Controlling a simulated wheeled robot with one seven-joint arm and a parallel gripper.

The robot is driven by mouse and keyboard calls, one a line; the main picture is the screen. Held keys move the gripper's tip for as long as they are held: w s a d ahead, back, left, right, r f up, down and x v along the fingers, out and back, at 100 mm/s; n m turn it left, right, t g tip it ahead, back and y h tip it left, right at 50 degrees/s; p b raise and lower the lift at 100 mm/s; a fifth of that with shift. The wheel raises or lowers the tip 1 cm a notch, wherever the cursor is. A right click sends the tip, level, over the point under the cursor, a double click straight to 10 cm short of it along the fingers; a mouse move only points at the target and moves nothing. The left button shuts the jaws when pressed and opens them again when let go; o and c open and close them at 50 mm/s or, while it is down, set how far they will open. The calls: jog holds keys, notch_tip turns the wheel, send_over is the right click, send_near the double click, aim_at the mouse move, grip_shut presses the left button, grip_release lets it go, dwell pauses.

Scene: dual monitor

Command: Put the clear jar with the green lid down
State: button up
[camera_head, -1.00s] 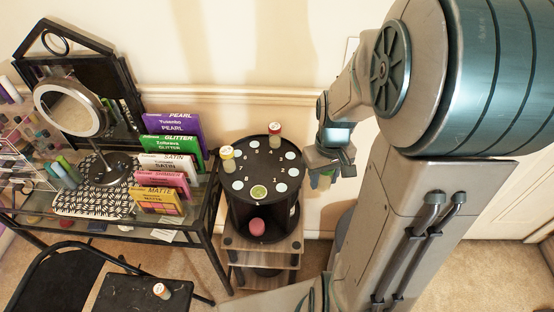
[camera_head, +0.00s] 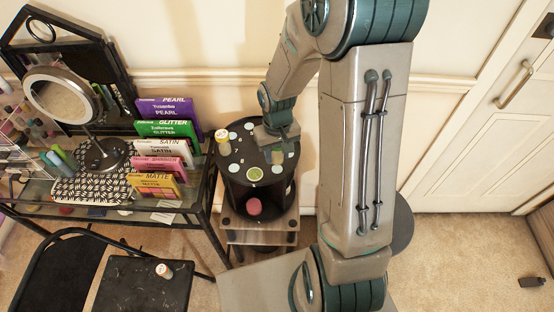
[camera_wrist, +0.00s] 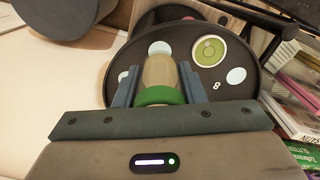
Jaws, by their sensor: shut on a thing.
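The clear jar with the green lid (camera_wrist: 160,72) is between the two fingers of my gripper (camera_wrist: 158,84) in the wrist view. Its green lid is toward my palm and its beige-looking body points away, over the black round stand top (camera_wrist: 120,62). My gripper is shut on the jar. In the head view my gripper (camera_head: 278,148) is over the right part of the black round stand top (camera_head: 238,165), and hides most of the jar. I cannot tell whether the jar's base touches the top.
A yellow-lidded jar (camera_head: 222,142) stands at the top's left edge. Pale round spots and a green disc (camera_head: 254,174) mark the top. Colored boxes (camera_head: 165,140) and a round mirror (camera_head: 62,95) are on the glass table to the left. Another small jar (camera_head: 163,270) sits on a black seat.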

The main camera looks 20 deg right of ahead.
aim_at(277, 161)
jog(key=shift+f, duration=2)
jog(key=shift+f, duration=0.15)
jog(key=o, duration=0.7)
